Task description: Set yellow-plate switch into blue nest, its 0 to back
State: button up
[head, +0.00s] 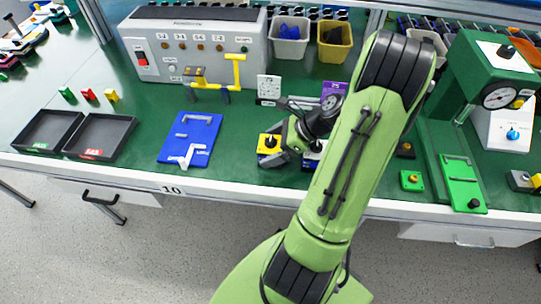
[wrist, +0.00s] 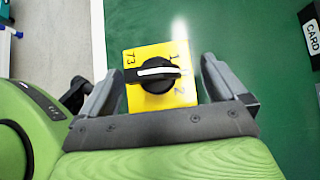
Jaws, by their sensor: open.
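The yellow-plate switch (head: 268,150) stands on the green bench near its front edge. In the wrist view the yellow plate (wrist: 134,99) carries a round black knob with a white bar, lying nearly level. A 1 and a 2 show on its right side and a 73-like mark at upper left; I cannot make out a 0. My gripper (wrist: 161,82) is open, with one finger on each side of the plate; contact is not clear. In the head view my gripper (head: 287,143) is just right of the switch. The blue nest (head: 205,128), a blue board with white brackets, lies to the left.
Black trays (head: 104,153) lie at the far left. A grey control box (head: 195,50) with a yellow handle stands behind the nest. Another switch (head: 313,157) is partly hidden by my arm. A green board (head: 462,170) lies at right. Green bench is clear between nest and switch.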

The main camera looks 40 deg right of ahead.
jog(key=x, duration=0.2)
jog(key=shift+w+a+f+b, duration=0.1)
jog(key=shift+w+f+b, duration=0.1)
jog(key=shift+f+b, duration=0.15)
jog(key=shift+r, duration=0.1)
jog(key=c, duration=1.2)
jog(key=shift+r, duration=0.15)
